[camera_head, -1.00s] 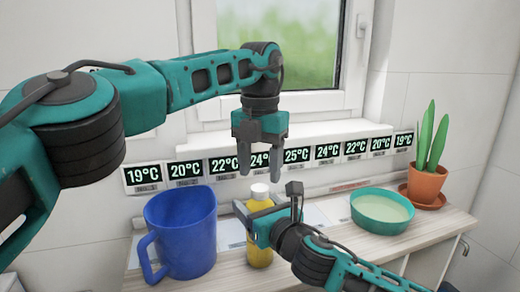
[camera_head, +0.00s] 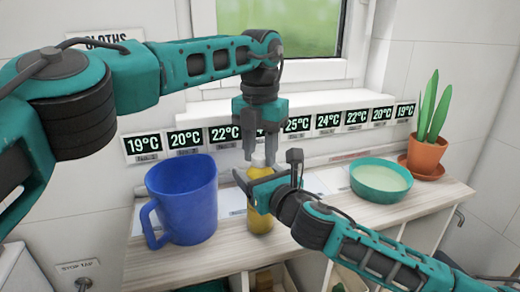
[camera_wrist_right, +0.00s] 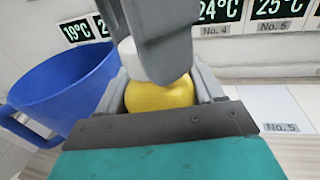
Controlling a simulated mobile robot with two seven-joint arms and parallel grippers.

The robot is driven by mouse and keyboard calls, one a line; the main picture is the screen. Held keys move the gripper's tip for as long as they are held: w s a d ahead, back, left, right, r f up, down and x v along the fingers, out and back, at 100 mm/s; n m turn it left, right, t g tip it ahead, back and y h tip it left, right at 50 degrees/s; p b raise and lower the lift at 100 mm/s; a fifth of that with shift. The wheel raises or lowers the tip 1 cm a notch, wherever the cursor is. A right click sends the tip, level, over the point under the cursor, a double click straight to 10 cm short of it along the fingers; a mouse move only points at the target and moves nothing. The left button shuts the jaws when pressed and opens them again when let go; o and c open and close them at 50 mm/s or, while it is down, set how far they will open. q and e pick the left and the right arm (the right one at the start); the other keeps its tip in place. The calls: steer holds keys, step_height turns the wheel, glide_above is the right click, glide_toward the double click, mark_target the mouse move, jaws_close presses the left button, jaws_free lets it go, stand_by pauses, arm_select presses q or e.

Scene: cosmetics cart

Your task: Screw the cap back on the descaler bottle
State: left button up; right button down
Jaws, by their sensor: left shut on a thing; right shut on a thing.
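The descaler bottle (camera_head: 259,221) is yellow and stands upright on the shelf top, right of the blue jug. My right gripper (camera_head: 262,187) is shut around its body; in the right wrist view the yellow bottle (camera_wrist_right: 160,97) sits between those jaws. The white cap (camera_head: 258,159) is at the bottle's top, mostly hidden by my left gripper (camera_head: 260,157), which points down and is shut on it. In the right wrist view a grey left finger covers part of the cap (camera_wrist_right: 133,60). I cannot tell how tightly the cap sits on the neck.
A blue jug (camera_head: 183,203) stands close on the left. A green bowl (camera_head: 380,182) and a potted plant (camera_head: 425,155) stand to the right. A row of temperature labels (camera_head: 328,121) runs along the wall ledge behind. The wooden top (camera_head: 430,199) is bare at front right.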

arm_select(q)
jaws_close()
steer(key=o, duration=0.8)
jaws_free()
steer(key=shift+r, duration=3.75)
arm_select(e)
steer(key=shift+c, duration=0.4)
jaws_free()
arm_select(q)
steer(key=shift+r+p, duration=0.35)
arm_select(e)
steer(key=v, duration=1.3)
